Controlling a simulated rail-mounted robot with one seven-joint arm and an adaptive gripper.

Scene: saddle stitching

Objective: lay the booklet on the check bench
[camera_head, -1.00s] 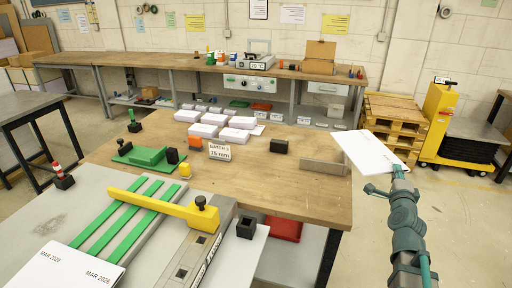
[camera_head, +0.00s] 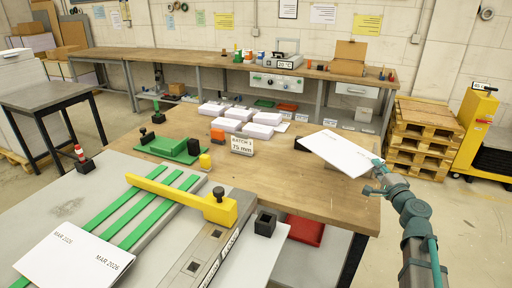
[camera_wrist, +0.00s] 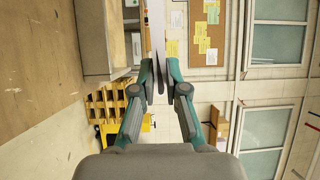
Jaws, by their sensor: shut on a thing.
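My gripper (camera_head: 376,172) is shut on a white booklet (camera_head: 336,151) by its right end. The booklet is held tilted over the right end of a wood-topped bench (camera_head: 310,198), and hides part of its far right corner. In the wrist view the booklet (camera_wrist: 157,35) is seen nearly edge-on between the fingertips of my gripper (camera_wrist: 160,75). Whether its lower edge touches the bench top is not clear. Another white booklet (camera_head: 70,262) marked MAR 2026 lies at the front left on the grey table with green strips.
On the wooden bench stand stacks of white paper (camera_head: 240,117), a BATCH 3 75 mm sign (camera_head: 242,145) and a green block fixture (camera_head: 172,149). A yellow bar (camera_head: 175,194) lies nearer. A long back bench (camera_head: 200,57) and wooden pallets (camera_head: 425,125) stand beyond. The wooden bench's right front is clear.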

